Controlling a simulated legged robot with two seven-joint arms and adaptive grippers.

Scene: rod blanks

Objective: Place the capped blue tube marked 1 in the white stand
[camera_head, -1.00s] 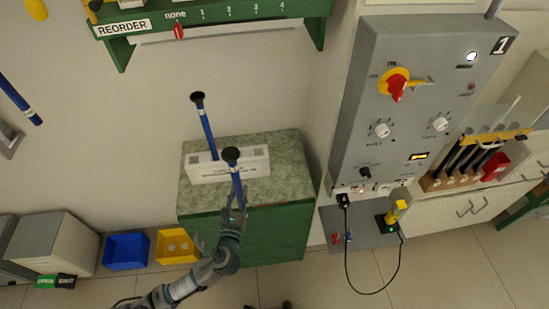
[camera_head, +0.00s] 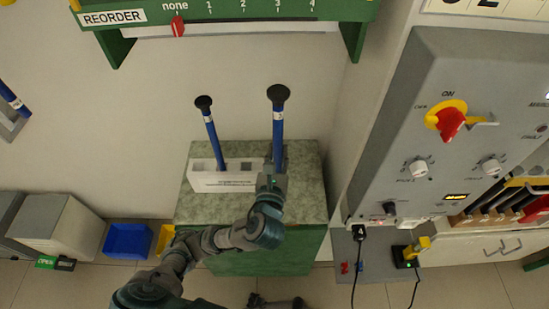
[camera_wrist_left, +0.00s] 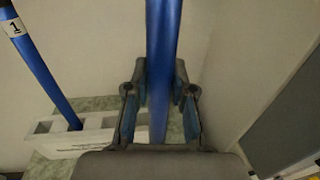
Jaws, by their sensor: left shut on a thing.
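My left gripper (camera_head: 272,178) is shut on an upright blue tube (camera_head: 278,125) with a black cap and a white label. The label's mark is unreadable. In the left wrist view the held tube (camera_wrist_left: 163,50) stands between the two fingers. The white stand (camera_head: 225,182) is on the cabinet top, left of the gripper. A second capped blue tube (camera_head: 212,132) stands in it, leaning slightly. In the left wrist view that tube's label (camera_wrist_left: 14,27) reads 1. The held tube is to the right of it, apart from it. The held tube's lower end is hidden.
The green cabinet's speckled top (camera_head: 305,195) has bare room at right. A grey control panel (camera_head: 420,130) rises at the right, and a green shelf (camera_head: 230,15) hangs behind. A blue bin (camera_head: 128,241) is on the floor. A dark part at the bottom edge may be my right gripper.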

